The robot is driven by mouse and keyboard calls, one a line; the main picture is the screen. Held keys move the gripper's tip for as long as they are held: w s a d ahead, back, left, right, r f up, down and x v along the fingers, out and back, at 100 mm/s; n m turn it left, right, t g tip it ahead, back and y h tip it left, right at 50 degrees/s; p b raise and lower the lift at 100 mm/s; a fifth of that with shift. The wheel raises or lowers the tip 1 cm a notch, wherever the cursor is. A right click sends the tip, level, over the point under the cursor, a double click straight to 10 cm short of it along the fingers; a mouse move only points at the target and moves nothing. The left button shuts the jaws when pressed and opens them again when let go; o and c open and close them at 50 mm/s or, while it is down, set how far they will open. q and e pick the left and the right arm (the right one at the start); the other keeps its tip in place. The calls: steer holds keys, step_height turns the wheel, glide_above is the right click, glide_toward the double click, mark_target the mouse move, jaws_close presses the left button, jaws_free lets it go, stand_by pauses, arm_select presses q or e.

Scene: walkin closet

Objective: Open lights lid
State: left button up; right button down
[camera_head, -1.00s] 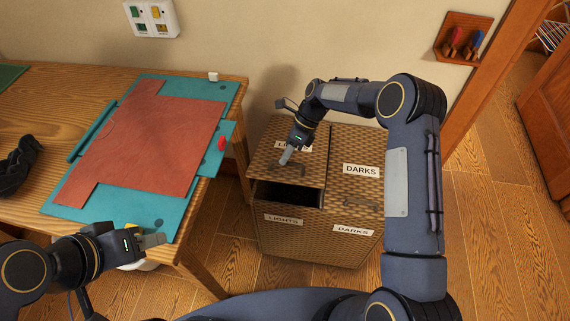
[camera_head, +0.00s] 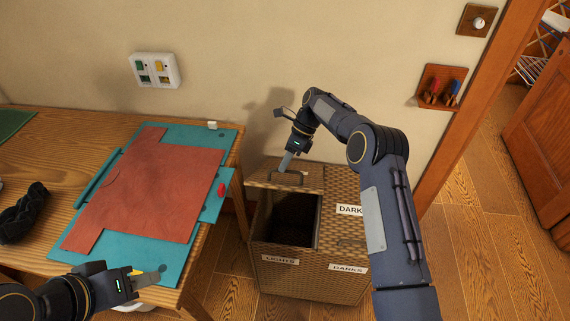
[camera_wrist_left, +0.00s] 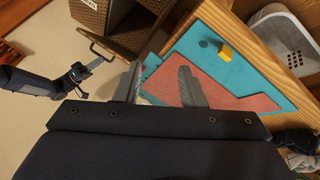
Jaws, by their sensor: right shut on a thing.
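The woven hamper (camera_head: 310,285) stands on the floor right of the table, with LIGHTS and DARKS labels on its front. Its lights lid (camera_head: 262,176) is tilted up at the back, and the dark inside of the left compartment (camera_head: 292,222) shows. My right gripper (camera_head: 288,162) is shut on the lid's handle (camera_head: 285,181). The gripper and handle also show in the left wrist view. The darks lid (camera_head: 345,190) is down, partly hidden by my right arm. My left gripper (camera_head: 150,279) is over the table's near edge, its fingers apart and empty in the left wrist view (camera_wrist_left: 160,85).
The wooden table (camera_head: 225,150) at left holds a teal board (camera_head: 125,257) with a red sheet (camera_head: 150,190). A dark bundled item (camera_head: 22,212) lies at its left. A wooden door frame (camera_head: 455,110) stands at right, with open floor (camera_head: 485,240) before it.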

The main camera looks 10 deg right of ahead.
arm_select(q)
steer(key=shift+f, duration=0.1)
steer(key=shift+c, duration=1.1)
steer(key=shift+w+d, duration=0.1)
steer(key=shift+w, duration=0.2)
steer(key=shift+c, duration=1.3)
steer(key=w+d+n, duration=0.2)
steer(key=w, duration=0.2)
steer(key=w+d+n+t+h, duration=0.1)
steer(key=w+d+n, duration=0.1)
steer(key=w, duration=0.2)
steer(key=w+d+r+n+t, duration=0.1)
steer(key=w+d+n, duration=0.1)
steer(key=w, duration=0.2)
steer(key=shift+w+d, duration=0.25)
steer(key=shift+d, duration=0.05)
jaws_close()
steer(key=n+t, duration=0.5)
steer(key=n, duration=2)
glide_above(292, 186)
steer(key=s+a, duration=0.3)
steer(key=s, duration=0.5)
step_height(292, 186, down, 16)
steer(key=f, duration=0.1)
steer(key=shift+y, duration=0.3)
steer(key=x, duration=0.9)
steer(key=shift+d+r, duration=0.2)
steer(key=shift+d, duration=0.05)
